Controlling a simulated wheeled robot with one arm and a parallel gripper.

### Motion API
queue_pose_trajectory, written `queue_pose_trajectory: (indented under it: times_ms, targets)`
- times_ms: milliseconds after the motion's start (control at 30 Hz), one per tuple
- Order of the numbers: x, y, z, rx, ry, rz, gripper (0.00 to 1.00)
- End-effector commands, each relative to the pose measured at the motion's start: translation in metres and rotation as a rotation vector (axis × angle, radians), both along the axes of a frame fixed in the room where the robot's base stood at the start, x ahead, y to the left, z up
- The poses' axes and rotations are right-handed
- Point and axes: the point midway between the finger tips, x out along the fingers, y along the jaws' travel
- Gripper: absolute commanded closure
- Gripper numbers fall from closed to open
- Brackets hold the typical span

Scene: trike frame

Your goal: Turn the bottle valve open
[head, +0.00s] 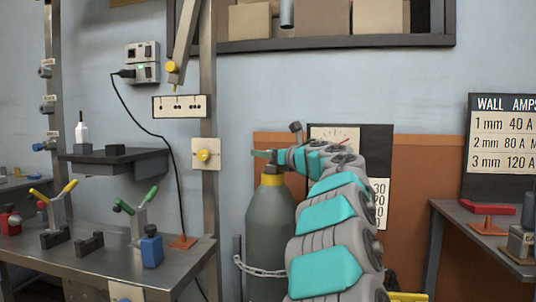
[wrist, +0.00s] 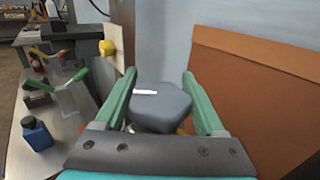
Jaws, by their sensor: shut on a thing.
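The gas bottle (head: 269,225) stands upright against the wall in the head view, grey-green with a yellow collar (head: 271,180) and a chain across its lower part. My gripper (head: 264,154) reaches in from the right at the bottle's top and hides most of the valve there. In the wrist view the valve knob (wrist: 160,108) is a dark grey rounded block with a white mark lying roughly crosswise. It sits between the two green fingers of my gripper (wrist: 159,76), which is shut on it. The bottle body is mostly hidden below the knob in the wrist view.
A metal workbench (head: 190,258) with clamps and a blue bottle (head: 151,247) stands to the left. A post with a yellow-knobbed switch plate (head: 206,154) rises beside the gas bottle. A gauge panel is partly behind my arm. Another bench (head: 470,222) is at the right.

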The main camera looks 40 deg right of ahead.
Motion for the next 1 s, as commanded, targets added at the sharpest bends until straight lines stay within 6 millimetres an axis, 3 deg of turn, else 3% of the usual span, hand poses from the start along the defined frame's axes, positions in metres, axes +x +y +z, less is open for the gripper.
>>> queue_pose_trajectory:
  times_ms: [567, 600, 833, 1000]
  targets:
    - [0.0007, 0.0011, 0.0008, 0.000, -0.002, 0.031, 0.84]
    - [0.0006, 0.0012, 0.0009, 0.000, -0.002, 0.031, 0.25]
    - [0.0006, 0.0012, 0.0006, 0.000, -0.001, 0.031, 0.00]
    - [0.0005, 0.0011, 0.0004, 0.000, -0.001, 0.031, 0.00]
